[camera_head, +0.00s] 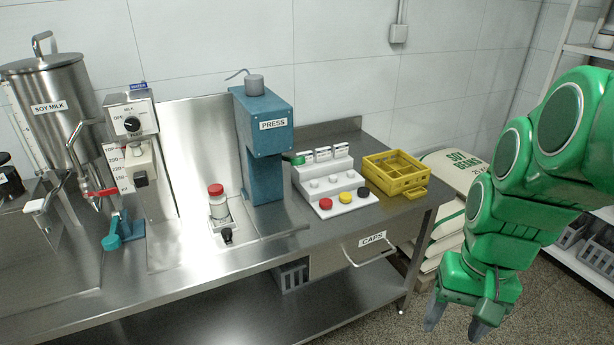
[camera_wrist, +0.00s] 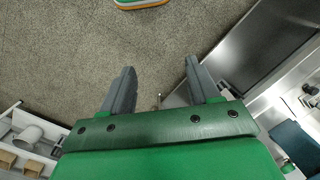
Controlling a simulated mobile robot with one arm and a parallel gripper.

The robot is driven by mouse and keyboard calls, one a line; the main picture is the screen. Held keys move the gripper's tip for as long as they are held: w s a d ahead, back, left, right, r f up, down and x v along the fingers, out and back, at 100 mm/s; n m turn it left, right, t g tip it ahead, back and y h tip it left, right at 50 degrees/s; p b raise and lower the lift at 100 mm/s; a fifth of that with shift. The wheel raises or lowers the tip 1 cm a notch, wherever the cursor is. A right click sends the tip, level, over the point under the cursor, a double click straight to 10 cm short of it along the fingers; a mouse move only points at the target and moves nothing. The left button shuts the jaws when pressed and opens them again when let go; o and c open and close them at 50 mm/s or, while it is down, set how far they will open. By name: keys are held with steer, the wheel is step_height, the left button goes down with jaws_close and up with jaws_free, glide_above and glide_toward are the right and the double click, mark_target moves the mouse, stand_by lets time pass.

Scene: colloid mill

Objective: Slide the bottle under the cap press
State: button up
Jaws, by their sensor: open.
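The bottle (camera_head: 219,208), pale with a red cap on top, stands upright on the steel bench in the head view. It is left of the base of the blue cap press (camera_head: 264,150), which is labelled PRESS. A small black knob (camera_head: 227,236) sits just in front of the bottle. My gripper (camera_head: 454,328) hangs low at the right, beyond the bench end and far from the bottle. In the wrist view its two grey fingers (camera_wrist: 159,68) are apart, with nothing between them, above the speckled floor.
A white stand with red, yellow and black caps (camera_head: 331,186) and a yellow crate (camera_head: 397,172) are right of the press. A CAPS drawer (camera_head: 371,240) is under the bench. Soy bean sacks (camera_head: 450,180) lie beyond the bench end. The soy milk tank (camera_head: 60,115) stands left.

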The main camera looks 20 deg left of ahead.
steer(key=w+a+f+t+h, duration=0.2)
steer(key=w+a+f+t, duration=0.1)
steer(key=w+a, duration=2)
steer(key=n+t+y, duration=0.2)
steer(key=n+t, duration=0.1)
glide_toward(226, 232)
steer(key=shift+x, duration=4.35)
steer(key=shift+c, duration=0.2)
jaws_close()
